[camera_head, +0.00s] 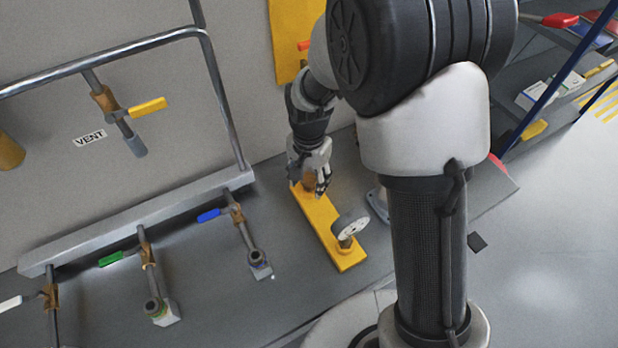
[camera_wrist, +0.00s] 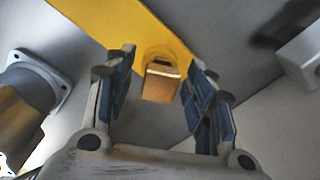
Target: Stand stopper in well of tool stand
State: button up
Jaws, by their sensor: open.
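The tool stand is a long yellow bar (camera_head: 322,226) on the grey bench; its end also shows at the top of the wrist view (camera_wrist: 115,18). The stopper, a tan-orange block (camera_wrist: 161,84), stands at a round opening in the stand's end, which I take to be the well. How deep it sits I cannot tell. My gripper (camera_head: 314,180) is open over that end of the stand. In the wrist view its two blue-padded fingers (camera_wrist: 160,62) are on either side of the stopper, with gaps between. In the head view the fingers partly hide the stopper (camera_head: 308,184).
A grey flanged fitting (camera_head: 378,203) is just right of the stand. Pipes with blue (camera_head: 209,215) and green (camera_head: 111,259) valve handles stand left. The bench between is clear.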

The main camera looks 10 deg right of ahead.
aim_at(309, 177)
notch_tip(309, 177, up, 12)
dwell(0.6)
dwell(0.5)
jog(key=s+d+r+n+t, duration=0.2)
jog(key=s+d+r+n, duration=0.3)
jog(key=s+r, duration=0.55)
jog(key=s+d+n+t, duration=0.2)
jog(key=s+d, duration=0.2)
jog(key=s, duration=0.6)
jog(key=shift+s+f+t, duration=0.2)
jog(key=shift+s+t, duration=0.1)
jog(key=shift+s, duration=0.05)
